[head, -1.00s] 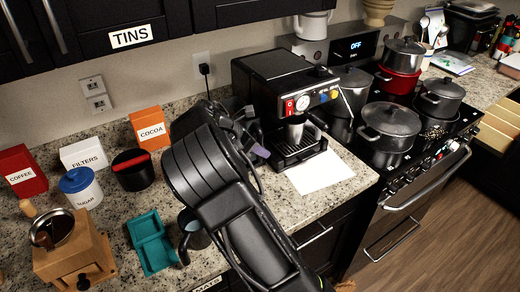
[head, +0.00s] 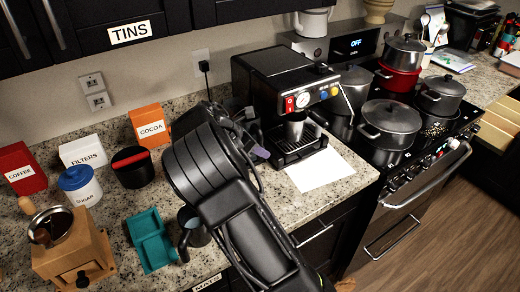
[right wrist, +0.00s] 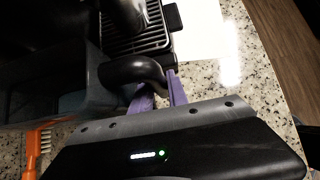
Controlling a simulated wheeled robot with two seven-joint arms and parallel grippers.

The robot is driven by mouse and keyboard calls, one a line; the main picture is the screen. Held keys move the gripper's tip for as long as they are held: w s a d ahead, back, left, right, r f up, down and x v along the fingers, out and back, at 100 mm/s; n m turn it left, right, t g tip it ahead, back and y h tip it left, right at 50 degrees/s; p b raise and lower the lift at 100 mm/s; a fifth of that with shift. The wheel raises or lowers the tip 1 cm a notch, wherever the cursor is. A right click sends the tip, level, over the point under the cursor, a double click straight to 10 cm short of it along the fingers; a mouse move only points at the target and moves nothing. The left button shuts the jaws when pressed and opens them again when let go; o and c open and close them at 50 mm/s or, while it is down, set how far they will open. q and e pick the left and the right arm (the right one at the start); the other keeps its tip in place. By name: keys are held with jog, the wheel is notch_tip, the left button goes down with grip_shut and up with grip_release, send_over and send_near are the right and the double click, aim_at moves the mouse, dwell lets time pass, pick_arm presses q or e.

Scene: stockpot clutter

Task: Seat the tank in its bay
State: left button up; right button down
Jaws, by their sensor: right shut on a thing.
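The espresso machine (head: 285,95) stands on the counter against the back wall. My right gripper (right wrist: 160,90) has purple fingers and is shut on the curved black handle of the tank (right wrist: 70,85). In the right wrist view the tank is a dark box at the left, beside the machine's drip tray (right wrist: 148,28). In the head view my right arm covers most of the space left of the machine, so the tank is mostly hidden there. I cannot tell whether the tank touches the machine or how it sits against the bay. My left gripper is out of view.
A white sheet (head: 318,170) lies in front of the machine. The hob with several pots (head: 390,125) is to the right. A teal tray (head: 150,240), a dark mug (head: 195,232) and a wooden grinder (head: 75,255) stand at the left. An orange brush (right wrist: 38,140) lies near the gripper.

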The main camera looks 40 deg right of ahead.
jog(key=shift+f, duration=0.25)
jog(key=c, duration=1.2)
grip_release()
jog(key=shift+s+f, duration=0.1)
jog(key=shift+a, duration=0.2)
jog(key=b+v, duration=0.1)
jog(key=v, duration=0.6)
jog(key=shift+r+b, duration=0.35)
jog(key=shift+b, duration=0.05)
